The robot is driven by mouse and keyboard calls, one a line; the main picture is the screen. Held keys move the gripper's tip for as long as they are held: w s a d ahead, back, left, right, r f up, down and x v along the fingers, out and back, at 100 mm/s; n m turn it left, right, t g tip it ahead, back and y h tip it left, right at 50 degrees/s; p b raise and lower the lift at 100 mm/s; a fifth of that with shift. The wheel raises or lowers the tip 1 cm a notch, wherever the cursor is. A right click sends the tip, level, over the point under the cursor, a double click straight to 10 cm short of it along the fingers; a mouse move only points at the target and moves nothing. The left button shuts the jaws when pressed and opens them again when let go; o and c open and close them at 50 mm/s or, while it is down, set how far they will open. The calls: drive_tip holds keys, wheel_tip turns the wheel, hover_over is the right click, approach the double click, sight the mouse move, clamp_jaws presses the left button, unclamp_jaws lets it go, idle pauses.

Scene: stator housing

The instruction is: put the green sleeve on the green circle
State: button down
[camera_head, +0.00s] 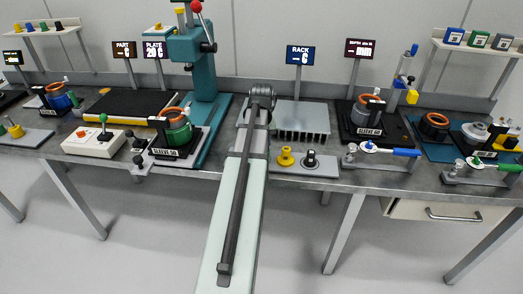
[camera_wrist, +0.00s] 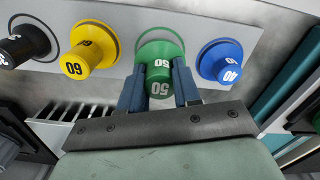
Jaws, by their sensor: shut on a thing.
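The green sleeve (camera_wrist: 160,75), marked 50, is a round plug with a wide flange. It is between the two blue-grey fingers of my gripper (camera_wrist: 160,92) in the wrist view, and my gripper is shut on it. I cannot tell whether the flange touches the plate. In the head view my arm hides my gripper and the green sleeve.
A yellow sleeve (camera_wrist: 80,60) and a black sleeve (camera_wrist: 22,45) stand on one side, a blue sleeve (camera_wrist: 220,62) close on the other. A finned rack (camera_head: 300,118) lies behind the plate. A teal press (camera_head: 195,50) and a housing (camera_head: 178,130) stand left, another housing (camera_head: 367,112) right.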

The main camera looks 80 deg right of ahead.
drive_tip(key=shift+f, duration=1.3)
drive_tip(key=c, duration=0.8)
unclamp_jaws()
drive_tip(key=shift+f, duration=0.1)
wheel_tip(320, 180, up, 12)
drive_tip(key=shift+r, duration=0.15)
